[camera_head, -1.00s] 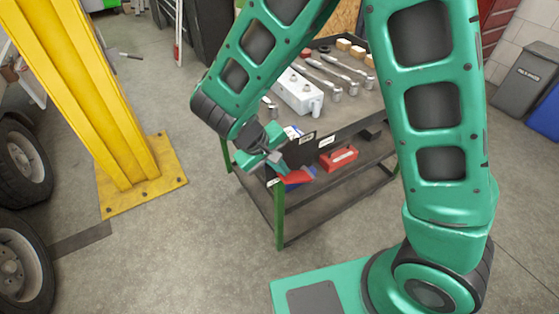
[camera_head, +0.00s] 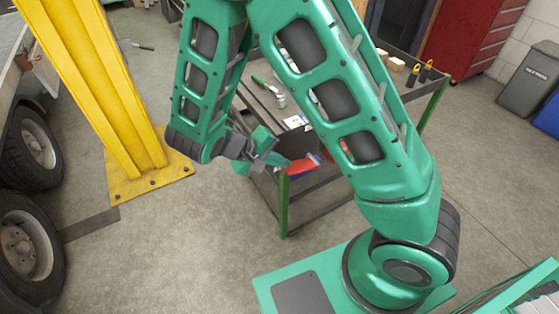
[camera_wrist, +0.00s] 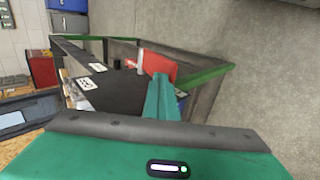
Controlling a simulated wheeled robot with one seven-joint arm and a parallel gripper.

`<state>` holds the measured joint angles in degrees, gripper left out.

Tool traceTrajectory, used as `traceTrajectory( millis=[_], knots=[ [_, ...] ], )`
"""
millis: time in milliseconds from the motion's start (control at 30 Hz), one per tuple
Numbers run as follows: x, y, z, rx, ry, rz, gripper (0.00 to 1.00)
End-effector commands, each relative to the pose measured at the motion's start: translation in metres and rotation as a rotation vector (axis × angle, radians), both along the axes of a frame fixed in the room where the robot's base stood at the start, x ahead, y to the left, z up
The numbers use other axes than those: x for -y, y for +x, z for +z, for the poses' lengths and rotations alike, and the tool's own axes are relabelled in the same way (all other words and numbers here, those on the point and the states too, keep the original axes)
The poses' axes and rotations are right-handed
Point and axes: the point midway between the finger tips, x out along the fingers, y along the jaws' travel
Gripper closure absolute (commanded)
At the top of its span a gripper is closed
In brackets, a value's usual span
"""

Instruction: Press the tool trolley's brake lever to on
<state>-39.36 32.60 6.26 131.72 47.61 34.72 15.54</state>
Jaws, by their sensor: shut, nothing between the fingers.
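The tool trolley (camera_head: 285,205), dark with green legs, stands behind my arm, which hides much of it. A red part (camera_head: 302,164) with a blue piece beside it sits at the trolley's near left corner. In the wrist view a red plate-like part (camera_wrist: 158,65) stands just beyond my fingers; it looks like the brake lever, but I cannot tell its setting. A dark plate with white labels (camera_wrist: 87,84) lies left of it; the labels are unreadable. My gripper (camera_head: 276,160) is shut and empty, close to the red part. I cannot tell whether they touch.
A yellow post (camera_head: 100,90) with a bolted base stands left of the trolley, beside vehicle wheels (camera_head: 30,240). A grey bin (camera_head: 528,80) and red cabinet (camera_head: 465,40) stand at the back right. Floor between post and trolley is clear.

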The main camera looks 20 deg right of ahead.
Motion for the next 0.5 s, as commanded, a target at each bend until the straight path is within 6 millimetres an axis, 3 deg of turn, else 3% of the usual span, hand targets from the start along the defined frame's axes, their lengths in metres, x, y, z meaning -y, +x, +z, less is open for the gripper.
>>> traceTrajectory(
  millis=[267,500],
  knots=[
    [-0.002,-0.002,-0.002,-0.009,0.007,0.005,1.0],
    [0.007,0.001,0.023,-0.001,0.006,0.0,1.0]
  ],
)
